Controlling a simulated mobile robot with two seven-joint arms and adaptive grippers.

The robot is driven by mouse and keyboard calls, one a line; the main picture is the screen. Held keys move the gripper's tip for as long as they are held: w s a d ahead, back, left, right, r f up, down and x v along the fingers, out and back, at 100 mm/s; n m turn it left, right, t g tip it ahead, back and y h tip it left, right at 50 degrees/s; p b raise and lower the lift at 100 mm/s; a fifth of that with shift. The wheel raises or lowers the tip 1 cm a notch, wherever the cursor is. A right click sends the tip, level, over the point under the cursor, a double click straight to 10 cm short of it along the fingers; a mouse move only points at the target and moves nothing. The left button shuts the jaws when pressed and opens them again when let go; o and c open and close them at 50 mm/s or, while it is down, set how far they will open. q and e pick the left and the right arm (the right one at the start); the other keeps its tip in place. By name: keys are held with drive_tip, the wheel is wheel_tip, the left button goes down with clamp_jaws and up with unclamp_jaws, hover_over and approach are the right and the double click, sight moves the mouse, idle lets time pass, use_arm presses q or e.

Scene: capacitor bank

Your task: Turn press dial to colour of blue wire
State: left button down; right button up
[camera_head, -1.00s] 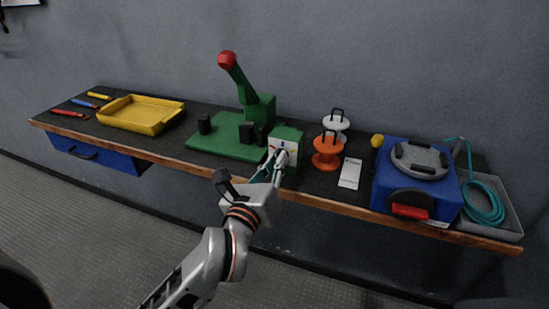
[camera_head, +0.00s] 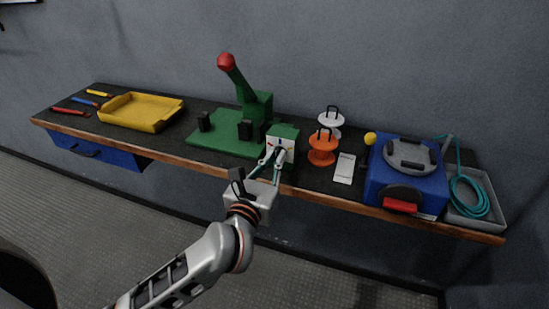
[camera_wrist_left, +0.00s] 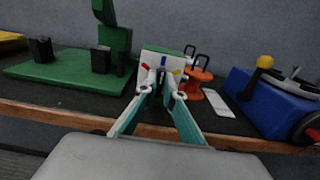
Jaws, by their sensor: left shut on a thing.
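The green press (camera_head: 228,136) stands on the bench with its red-knobbed lever raised. A white dial panel (camera_head: 289,146) is on its front box; the panel also shows in the wrist view (camera_wrist_left: 150,56), with a red mark at left, a blue mark at the top and a yellow mark at right. My left gripper (camera_head: 273,153) is at this panel, its fingers (camera_wrist_left: 162,91) closed on the small dark dial, which they mostly hide. The dial's pointing direction cannot be made out. I cannot identify a blue wire. My right gripper is not in view.
Orange (camera_head: 322,150) and white (camera_head: 330,122) spools and a white card (camera_head: 345,168) are right of the press. Further right are a blue machine (camera_head: 376,184) and a grey tray (camera_head: 491,214) holding a teal coil (camera_head: 468,197). A yellow tray (camera_head: 136,122) is at left.

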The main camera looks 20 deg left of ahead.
use_arm(q)
drive_tip(key=shift+r, duration=0.15)
drive_tip(key=c, duration=2.2)
unclamp_jaws()
drive_tip(key=shift+w, duration=0.1)
drive_tip(key=shift+o, duration=0.2)
drive_tip(key=s, duration=1.2)
drive_tip(key=shift+a, duration=0.2)
